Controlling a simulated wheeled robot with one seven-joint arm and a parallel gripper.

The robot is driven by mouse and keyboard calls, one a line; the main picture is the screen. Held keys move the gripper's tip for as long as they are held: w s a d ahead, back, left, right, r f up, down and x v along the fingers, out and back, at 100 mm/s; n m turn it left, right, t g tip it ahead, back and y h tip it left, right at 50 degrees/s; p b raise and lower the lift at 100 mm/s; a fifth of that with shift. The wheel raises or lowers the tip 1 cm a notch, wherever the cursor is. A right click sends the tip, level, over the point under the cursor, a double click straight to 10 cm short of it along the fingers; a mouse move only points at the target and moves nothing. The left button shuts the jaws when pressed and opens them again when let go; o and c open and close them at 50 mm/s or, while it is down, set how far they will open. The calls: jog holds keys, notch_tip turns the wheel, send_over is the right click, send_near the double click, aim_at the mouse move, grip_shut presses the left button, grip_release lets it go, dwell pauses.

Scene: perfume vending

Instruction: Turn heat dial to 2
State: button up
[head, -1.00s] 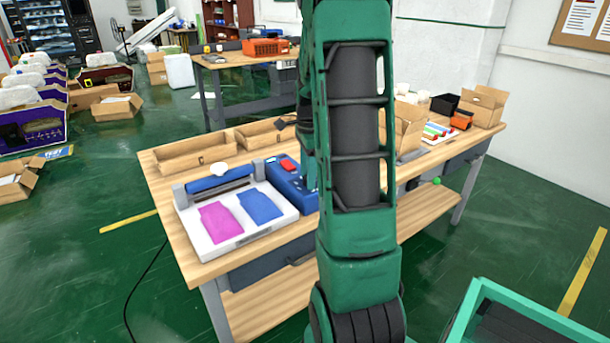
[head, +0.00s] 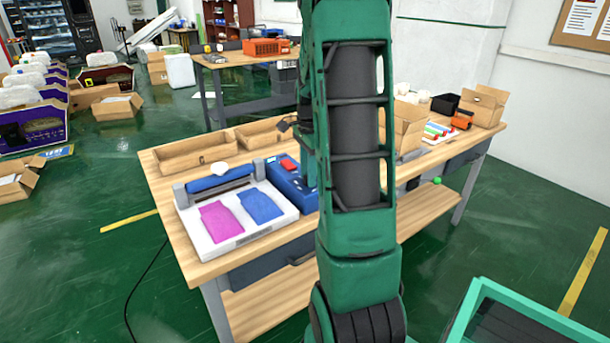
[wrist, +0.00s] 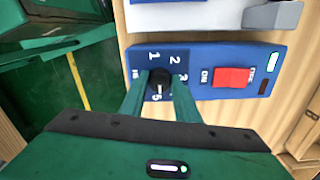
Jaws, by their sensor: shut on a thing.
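The heat dial (wrist: 159,84) is a round black knob on the blue control box (wrist: 213,84) in the wrist view. White numbers ring it; 1 and 2 show above it, a partly covered 3 at its right and a 5 below it. A small pale mark shows on the knob's lower part, but its exact setting is hard to read. My gripper (wrist: 160,79) has its two green fingers closed on either side of the knob. In the head view the blue box (head: 283,181) shows on the workbench, while my arm hides the dial and gripper.
A red ON switch (wrist: 234,77) sits right of the dial. In the head view, a white press (head: 237,233) with pink and blue pieces stands left of the box on the wooden workbench (head: 163,211). Open cardboard trays (head: 193,153) lie behind.

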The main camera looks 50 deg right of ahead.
jog(key=n, duration=0.7)
jog(key=shift+w+d+r, duration=0.1)
jog(key=shift+w, duration=0.05)
jog(key=n, duration=0.7)
jog(key=shift+n, duration=0.3)
jog(key=n, duration=0.3)
jog(key=shift+n, duration=0.3)
jog(key=n, duration=0.3)
jog(key=shift+n, duration=0.3)
jog(key=n, duration=0.5)
jog(key=shift+n, duration=0.7)
jog(key=o, duration=1)
